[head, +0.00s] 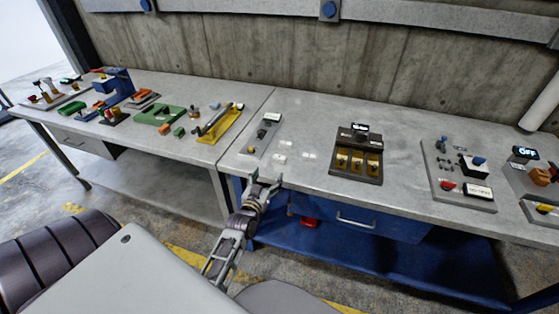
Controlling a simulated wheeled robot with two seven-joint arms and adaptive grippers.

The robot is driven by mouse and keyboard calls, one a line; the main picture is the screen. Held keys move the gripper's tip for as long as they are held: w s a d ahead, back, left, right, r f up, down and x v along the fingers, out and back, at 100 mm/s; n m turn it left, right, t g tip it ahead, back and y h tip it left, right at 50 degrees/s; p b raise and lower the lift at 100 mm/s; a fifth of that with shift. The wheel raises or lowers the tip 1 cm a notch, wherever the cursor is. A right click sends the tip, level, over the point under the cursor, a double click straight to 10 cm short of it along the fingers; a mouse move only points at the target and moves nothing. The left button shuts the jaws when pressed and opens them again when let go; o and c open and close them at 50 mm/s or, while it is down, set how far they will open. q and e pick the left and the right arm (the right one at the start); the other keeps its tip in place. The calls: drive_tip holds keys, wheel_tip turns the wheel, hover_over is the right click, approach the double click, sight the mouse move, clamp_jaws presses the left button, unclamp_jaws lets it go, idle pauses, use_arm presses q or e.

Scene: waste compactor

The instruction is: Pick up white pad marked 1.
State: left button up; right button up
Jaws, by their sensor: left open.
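Several small white pads lie flat on the grey workbench (310,187), one white pad (280,158) nearer the front edge and other white pads (309,155) to its right. They are too small for me to read any number, so I cannot tell which one is marked 1. My left gripper (265,180) is open and empty at the bench's front edge, just in front of and slightly left of the nearest pad, apart from it. My right gripper is not in view.
A grey panel (258,142) stands behind and left of the pads. A dark box with yellow slots (356,163) is to their right. Panels with buttons (459,180) stand farther right. A blue drawer (345,214) is below the bench. The bench around the pads is clear.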

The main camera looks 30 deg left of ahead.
sight(278, 159)
use_arm(q)
drive_tip(key=shift+x, duration=3.2)
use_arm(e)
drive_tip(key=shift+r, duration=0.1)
use_arm(q)
drive_tip(key=shift+w, duration=0.1)
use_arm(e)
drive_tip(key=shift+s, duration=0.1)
use_arm(q)
drive_tip(key=shift+w+a, duration=0.1)
drive_tip(key=shift+w, duration=0.3)
drive_tip(key=shift+p+x, duration=0.3)
drive_tip(key=shift+x, duration=1.75)
drive_tip(key=shift+f, duration=0.1)
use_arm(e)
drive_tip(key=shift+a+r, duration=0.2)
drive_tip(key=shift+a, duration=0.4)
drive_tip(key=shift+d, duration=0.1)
